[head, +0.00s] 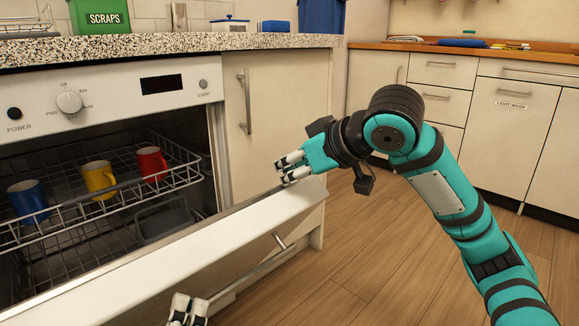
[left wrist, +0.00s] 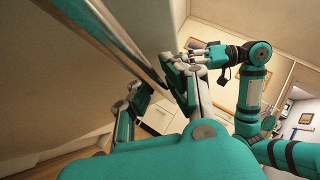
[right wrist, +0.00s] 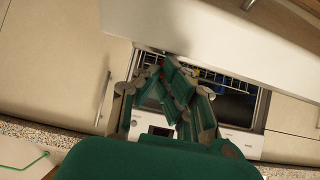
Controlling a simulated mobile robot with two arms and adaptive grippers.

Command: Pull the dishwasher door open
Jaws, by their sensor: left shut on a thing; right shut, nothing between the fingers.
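The dishwasher door (head: 140,275) is partly open, tilted down toward me, showing the lit inside. Its long metal handle (head: 250,268) runs along the outer face; it also shows in the left wrist view (left wrist: 118,48). My left gripper (head: 187,308) is at the bottom edge of the head view, and its fingers (left wrist: 158,90) close around the handle in the left wrist view. My right gripper (head: 292,168) is shut and empty by the door's top right corner. Whether it touches the door I cannot tell. In the right wrist view the door (right wrist: 230,45) lies beyond its fingers (right wrist: 172,80).
A wire rack (head: 110,200) inside holds a blue mug (head: 27,200), a yellow mug (head: 98,178) and a red mug (head: 151,163). A cabinet (head: 275,110) stands right of the dishwasher under the speckled counter (head: 160,47). The wooden floor (head: 340,265) is clear at the right.

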